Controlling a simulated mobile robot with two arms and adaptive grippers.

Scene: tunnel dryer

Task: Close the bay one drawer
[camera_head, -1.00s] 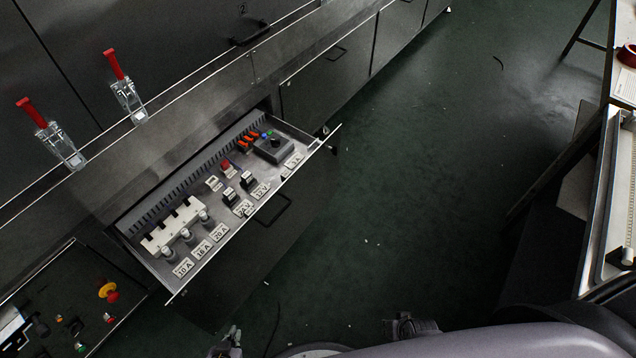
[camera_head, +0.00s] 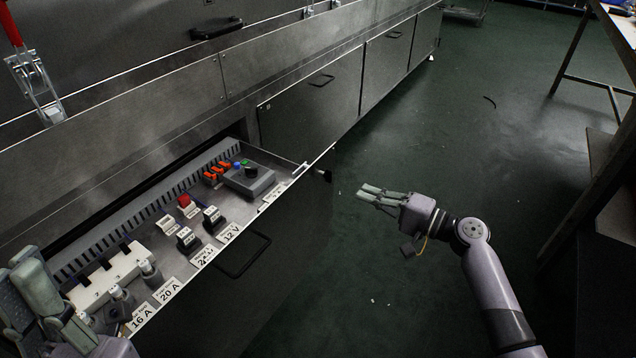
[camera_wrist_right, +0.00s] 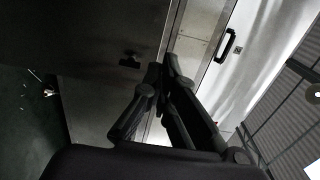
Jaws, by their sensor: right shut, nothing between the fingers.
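The open drawer (camera_head: 243,296) juts out from the long steel cabinet in the head view. It holds switches, breakers, labels and a grey control box (camera_head: 248,180). Its front carries a black bar handle (camera_head: 243,255). My right gripper (camera_head: 366,194) is shut and empty, over the floor to the right of the drawer's far front corner and apart from it. In the right wrist view its fingers (camera_wrist_right: 163,78) are together, with steel panels beyond.
Shut cabinet fronts (camera_head: 312,100) with handles continue beyond the drawer. A red-handled clamp (camera_head: 36,85) stands on the cabinet ledge at upper left. A workbench (camera_head: 609,80) stands at the right. The green floor between is mostly clear.

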